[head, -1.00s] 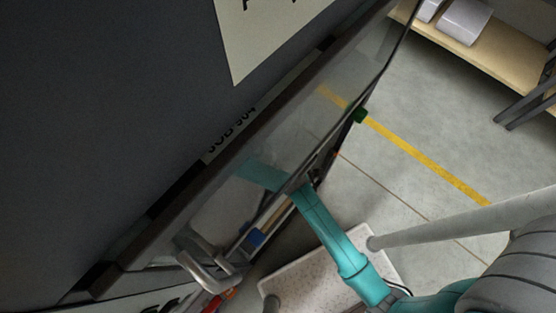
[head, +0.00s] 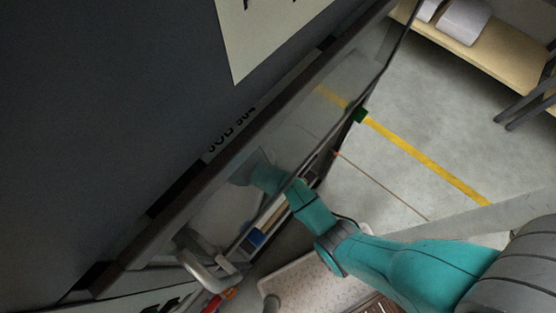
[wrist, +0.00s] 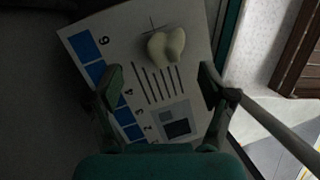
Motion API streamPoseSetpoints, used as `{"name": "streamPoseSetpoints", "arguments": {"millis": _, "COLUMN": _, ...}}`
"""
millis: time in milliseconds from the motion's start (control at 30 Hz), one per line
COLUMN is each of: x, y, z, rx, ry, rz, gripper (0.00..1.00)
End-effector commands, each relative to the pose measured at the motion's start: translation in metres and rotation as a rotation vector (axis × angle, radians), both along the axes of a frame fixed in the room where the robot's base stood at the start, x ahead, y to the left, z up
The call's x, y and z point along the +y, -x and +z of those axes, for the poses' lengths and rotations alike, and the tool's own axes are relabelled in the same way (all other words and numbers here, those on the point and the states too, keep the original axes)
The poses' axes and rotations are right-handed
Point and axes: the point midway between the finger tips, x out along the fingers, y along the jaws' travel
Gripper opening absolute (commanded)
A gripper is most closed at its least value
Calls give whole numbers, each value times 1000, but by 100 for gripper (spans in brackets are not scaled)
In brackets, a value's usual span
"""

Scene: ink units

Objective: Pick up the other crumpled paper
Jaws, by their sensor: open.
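A pale, lumpy, cream-coloured piece, which looks like the crumpled paper (wrist: 166,45), lies on a white printed panel (wrist: 196,62) in the wrist view. My gripper (wrist: 160,84) is open above the panel, one finger at the left and one at the right. The paper lies beyond the fingertips, towards the top of the picture, and nothing is between the fingers but the panel's print. In the head view my arm reaches under the machine's clear cover (head: 300,130); the gripper is not clearly seen there, and I cannot make out the paper.
The dark machine body (head: 110,110) fills the left of the head view. A metal handle (head: 203,270) sits at its front edge. A speckled pale platform (head: 305,283) stands below my arm. A wooden shelf (head: 505,52) is at the upper right, with open floor between.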

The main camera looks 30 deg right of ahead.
Motion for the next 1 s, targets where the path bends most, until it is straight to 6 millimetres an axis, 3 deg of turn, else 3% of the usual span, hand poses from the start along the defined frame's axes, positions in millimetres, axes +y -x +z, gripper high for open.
{"name": "streamPoseSetpoints", "arguments": {"millis": 267, "x": -5, "y": 4, "z": -20, "rx": 0, "ry": 0, "rz": 0, "gripper": 81}}
{"name": "streamPoseSetpoints", "arguments": {"millis": 600, "x": -15, "y": 15, "z": -59, "rx": 0, "ry": -1, "rz": -1, "gripper": 81}}
{"name": "streamPoseSetpoints", "arguments": {"millis": 933, "x": -16, "y": 15, "z": -65, "rx": -2, "ry": -1, "rz": -1, "gripper": 81}}
{"name": "streamPoseSetpoints", "arguments": {"millis": 1000, "x": -16, "y": 15, "z": -65, "rx": -2, "ry": -1, "rz": -1, "gripper": 65}}
